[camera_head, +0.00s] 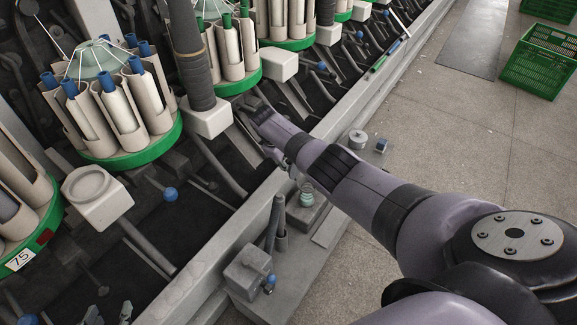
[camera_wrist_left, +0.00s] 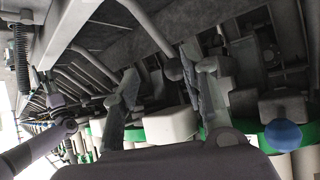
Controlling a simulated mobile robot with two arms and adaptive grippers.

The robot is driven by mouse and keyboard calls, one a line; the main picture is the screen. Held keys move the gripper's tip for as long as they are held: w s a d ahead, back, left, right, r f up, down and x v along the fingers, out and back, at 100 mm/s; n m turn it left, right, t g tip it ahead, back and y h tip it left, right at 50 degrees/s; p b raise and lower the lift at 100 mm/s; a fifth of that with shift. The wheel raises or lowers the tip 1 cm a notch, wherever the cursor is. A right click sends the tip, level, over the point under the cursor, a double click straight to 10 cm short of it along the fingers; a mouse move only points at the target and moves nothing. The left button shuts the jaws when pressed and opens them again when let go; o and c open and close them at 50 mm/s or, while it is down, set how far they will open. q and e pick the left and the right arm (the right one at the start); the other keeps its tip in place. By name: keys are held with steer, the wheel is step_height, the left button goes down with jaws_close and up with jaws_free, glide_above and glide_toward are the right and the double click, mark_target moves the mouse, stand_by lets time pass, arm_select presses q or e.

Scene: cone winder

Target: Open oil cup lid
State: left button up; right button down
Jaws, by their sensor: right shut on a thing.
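A small glass oil cup (camera_head: 307,196) with pale green contents stands on the machine's front ledge, just below the arm in the head view. My right gripper (camera_head: 285,157) is close above and left of the cup, mostly covered by the arm. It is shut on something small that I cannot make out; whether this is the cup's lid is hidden. My left gripper shows in the left wrist view (camera_wrist_left: 163,105) with its two fingers wide apart and nothing between them.
Green-rimmed bobbin carriers (camera_head: 130,150) and pale boxes (camera_head: 207,118) line the machine. A metal cylinder (camera_head: 358,140) and a blue-topped block (camera_head: 381,146) are on the right. A grey box (camera_head: 247,270) stands at the front. Green crates (camera_head: 541,60) stand on the open floor.

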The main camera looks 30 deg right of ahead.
steer(key=shift+w+a+f+b, duration=0.1)
steer(key=shift+w+f+b, duration=0.1)
steer(key=shift+b, duration=0.3)
arm_select(q)
steer(key=w+d+r+t+h, duration=0.1)
steer(key=w+d+r+t, duration=0.1)
steer(key=w+r+t, duration=0.2)
steer(key=shift+r, duration=1)
arm_select(e)
steer(key=shift+r, duration=0.1)
steer(key=c, duration=1.4)
jaws_free()
steer(key=v, duration=1.2)
steer(key=shift+w+a, duration=0.1)
steer(key=shift+w, duration=0.05)
arm_select(q)
steer(key=shift+s, duration=0.15)
